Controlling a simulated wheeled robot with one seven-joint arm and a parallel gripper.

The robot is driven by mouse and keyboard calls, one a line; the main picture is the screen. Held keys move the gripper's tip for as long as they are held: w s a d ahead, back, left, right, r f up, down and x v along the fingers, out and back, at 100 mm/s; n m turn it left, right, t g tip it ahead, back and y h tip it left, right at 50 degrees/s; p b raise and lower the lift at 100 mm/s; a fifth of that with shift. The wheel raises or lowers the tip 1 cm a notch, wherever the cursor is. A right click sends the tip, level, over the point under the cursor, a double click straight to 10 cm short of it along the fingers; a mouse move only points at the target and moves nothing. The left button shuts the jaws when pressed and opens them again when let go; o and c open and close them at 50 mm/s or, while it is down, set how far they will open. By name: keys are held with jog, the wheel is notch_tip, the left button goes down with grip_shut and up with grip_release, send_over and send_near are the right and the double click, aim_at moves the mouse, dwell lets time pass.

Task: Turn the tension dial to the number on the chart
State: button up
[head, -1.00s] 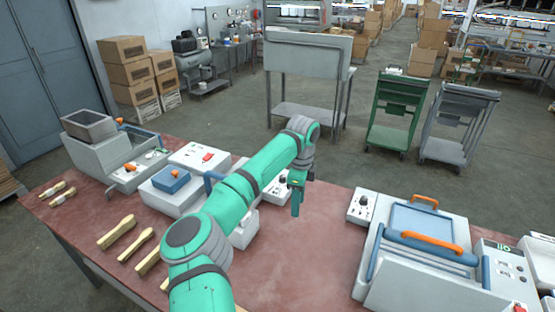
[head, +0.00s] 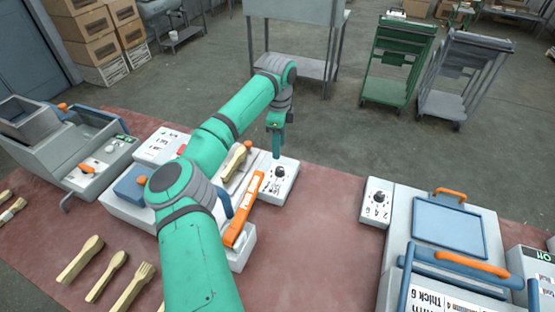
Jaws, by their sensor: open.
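A black dial (head: 280,172) with small marks around it sits on a white box (head: 287,192) in the middle of the table. Another black dial (head: 379,196) sits on a white panel (head: 369,213) at the right, with the figures 2, 4 and 6 beside it. I cannot tell from labels which is the tension dial. The fingertips are small and partly unclear.
A press with a blue plate (head: 447,222) and orange handles stands at the right. An orange-handled lever (head: 244,210) and a wooden spoon (head: 234,160) are beside my arm. Wooden cutlery (head: 107,277) lies front left. Red table is clear between the middle box and right panel.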

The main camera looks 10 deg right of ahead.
aim_at(280, 169)
jog(key=f, duration=0.2)
jog(key=s+f, duration=0.1)
jog(key=f, duration=0.5)
jog(key=shift+s+d+f, duration=0.15)
jog(key=shift+d, duration=0.1)
jog(key=shift+a+f, duration=0.15)
jog(key=shift+f, duration=0.4)
jog(key=c, duration=1)
